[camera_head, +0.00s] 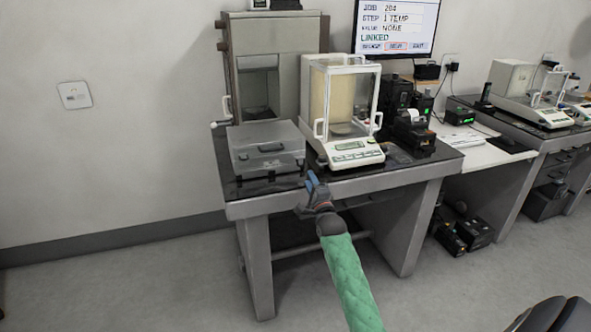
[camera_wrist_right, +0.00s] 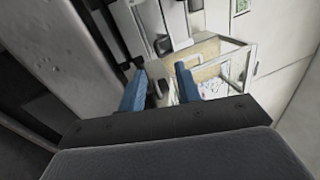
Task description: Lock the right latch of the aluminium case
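The grey aluminium case (camera_head: 262,136) lies closed on the left part of the dark-topped table, its handle on the front face. Its latches are too small in the head view to tell whether they are locked. My right gripper (camera_head: 313,182) is just in front of the table's front edge, near the case's right front corner and apart from the case. In the right wrist view its two blue fingers (camera_wrist_right: 158,84) stand apart, so it is open; I see no thing clearly held between them. My left gripper is not in view.
A balance with a glass draft shield (camera_head: 342,105) stands right of the case; its frame also shows in the wrist view (camera_wrist_right: 252,62). A tall grey furnace-like unit (camera_head: 285,32) stands behind. A small black printer (camera_head: 414,137) is further right. The floor at left is clear.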

